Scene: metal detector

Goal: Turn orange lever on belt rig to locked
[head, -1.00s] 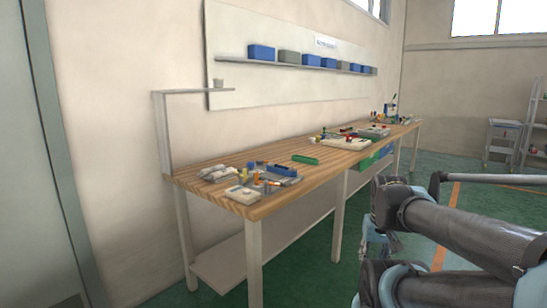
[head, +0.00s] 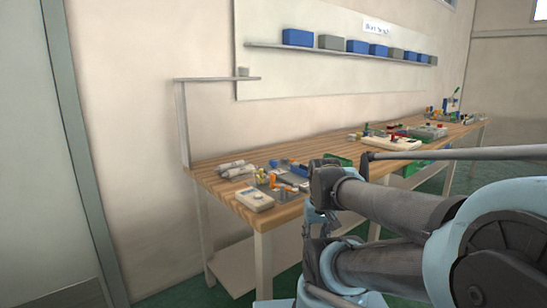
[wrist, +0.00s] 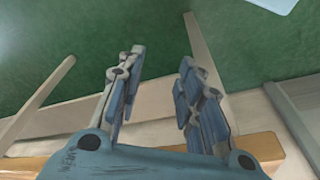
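A long wooden workbench (head: 215,186) runs along the wall in the head view. Small devices stand on its near end, among them a beige box (head: 254,199) and a cluster with small orange parts (head: 272,180). I cannot tell which orange part is the lever, or how it is set. My gripper (wrist: 155,88) shows in the wrist view with its two fingers apart and nothing between them. It points down past the bench edge toward the green floor. In the head view my arm reaches in from the right, in front of the bench, and hides part of it.
More devices (head: 390,144) stand farther along the bench. A wall shelf holds blue and grey bins (head: 298,38). A small raised shelf (head: 215,79) stands at the bench's near left end. A lower shelf (head: 240,270) runs under the bench. Green floor (wrist: 50,35) lies in front.

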